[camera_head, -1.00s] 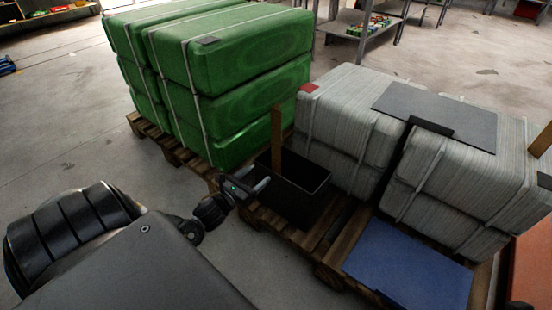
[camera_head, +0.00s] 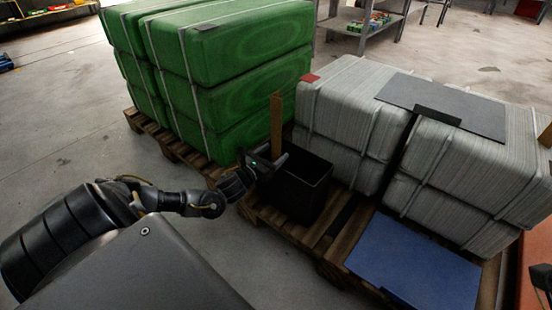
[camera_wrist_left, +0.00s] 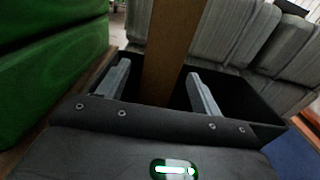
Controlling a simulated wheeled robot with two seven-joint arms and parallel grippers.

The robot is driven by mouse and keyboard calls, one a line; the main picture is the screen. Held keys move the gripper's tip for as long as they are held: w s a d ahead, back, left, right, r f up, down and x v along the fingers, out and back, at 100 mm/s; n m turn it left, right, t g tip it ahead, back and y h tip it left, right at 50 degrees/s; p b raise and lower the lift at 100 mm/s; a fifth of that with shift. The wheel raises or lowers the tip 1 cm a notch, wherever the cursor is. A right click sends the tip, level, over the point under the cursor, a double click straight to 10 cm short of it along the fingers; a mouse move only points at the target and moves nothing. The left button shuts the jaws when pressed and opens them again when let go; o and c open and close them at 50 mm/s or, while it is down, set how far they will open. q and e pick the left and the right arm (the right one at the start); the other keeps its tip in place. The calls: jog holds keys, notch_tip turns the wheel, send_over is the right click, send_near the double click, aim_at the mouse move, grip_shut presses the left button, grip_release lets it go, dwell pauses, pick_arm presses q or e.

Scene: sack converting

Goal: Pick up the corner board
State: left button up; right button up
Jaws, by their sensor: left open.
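The corner board (camera_head: 277,122) is a narrow brown strip standing upright in a black open-topped bin (camera_head: 318,185). In the left wrist view, the board (camera_wrist_left: 174,45) rises between my two grey fingers, and the bin (camera_wrist_left: 255,100) is behind and beside it. My left gripper (camera_head: 268,161) is at the bin's near left rim in the head view. It is open, with one finger on each side of the board and visible gaps to it. The board's lower end is hidden in the bin and behind the gripper.
Strapped green bales (camera_head: 235,75) stand on a pallet at the left, close to my gripper. Grey strapped bales (camera_head: 345,115) with a dark grey sheet (camera_head: 445,103) on top stand at the right. A blue sheet (camera_head: 415,262) lies on the wooden pallet (camera_head: 308,236) in front.

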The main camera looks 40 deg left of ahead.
pick_arm(q)
jog(key=shift+w+r, duration=0.1)
jog(key=shift+w, duration=0.6)
jog(key=c, duration=1.1)
